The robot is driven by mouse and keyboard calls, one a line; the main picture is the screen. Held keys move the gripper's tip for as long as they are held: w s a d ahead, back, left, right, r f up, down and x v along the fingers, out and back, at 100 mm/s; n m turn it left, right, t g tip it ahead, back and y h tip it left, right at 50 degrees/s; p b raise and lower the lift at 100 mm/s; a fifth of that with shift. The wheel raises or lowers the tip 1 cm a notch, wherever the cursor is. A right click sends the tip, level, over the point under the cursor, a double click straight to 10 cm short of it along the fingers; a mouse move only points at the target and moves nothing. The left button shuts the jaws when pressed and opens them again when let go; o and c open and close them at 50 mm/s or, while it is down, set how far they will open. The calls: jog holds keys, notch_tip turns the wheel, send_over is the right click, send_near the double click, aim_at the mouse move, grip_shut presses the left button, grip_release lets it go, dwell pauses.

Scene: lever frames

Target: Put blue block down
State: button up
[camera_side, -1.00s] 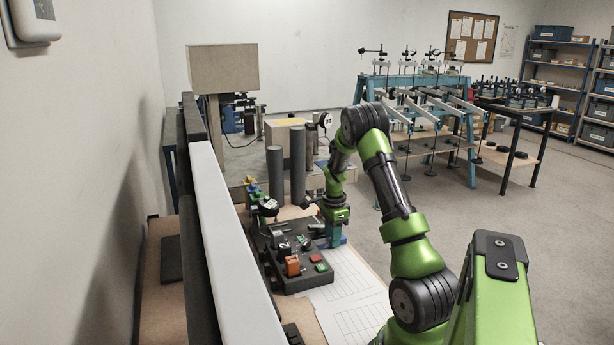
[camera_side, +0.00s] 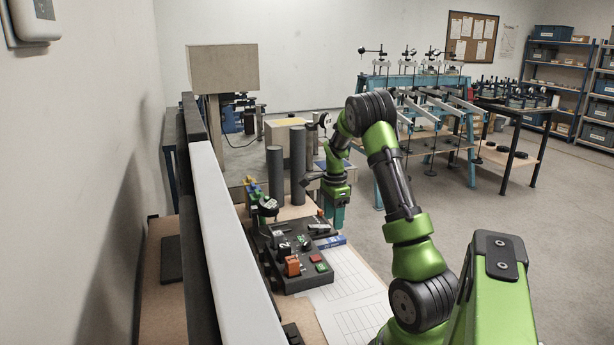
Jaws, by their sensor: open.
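The blue block (camera_side: 329,241) lies flat on the worktable, at the far right end of the black control panel (camera_side: 300,262) and close to its edge. I cannot tell whether the two touch. My gripper (camera_side: 334,225) is above and slightly behind the block, apart from it, with its teal fingers pointing down. Its jaws are open and nothing shows between them. The fingers are small in the picture, so the gap between them is hard to see.
White printed sheets (camera_side: 348,290) lie on the table in front of the block. Two dark upright cylinders (camera_side: 298,165) stand beyond the panel, left of my gripper. The panel carries raised parts, among them an orange one (camera_side: 292,266). A long pale beam (camera_side: 228,235) runs along the left.

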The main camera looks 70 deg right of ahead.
notch_tip(320, 180, up, 5)
jog(key=w+a+r+n+t, duration=0.25)
jog(key=a+r+n, duration=0.25)
jog(key=a, duration=0.5)
jog(key=w+a+r+n+t, duration=0.1)
jog(key=w+a+r+n, duration=0.3)
jog(key=a, duration=0.5)
jog(key=s+a+r+n+t, duration=0.1)
jog(key=s+a+n, duration=0.2)
jog(key=a, duration=0.4)
jog(key=s+a+r+n+t+y, duration=0.1)
jog(key=s+a+n, duration=0.3)
jog(key=a+n, duration=0.2)
jog(key=s+a+r+n+t+y, duration=0.1)
jog(key=s+a+n, duration=0.2)
jog(key=a+n, duration=0.2)
jog(key=a, duration=0.3)
jog(key=shift+s+t, duration=0.35)
jog(key=shift+o, duration=0.3)
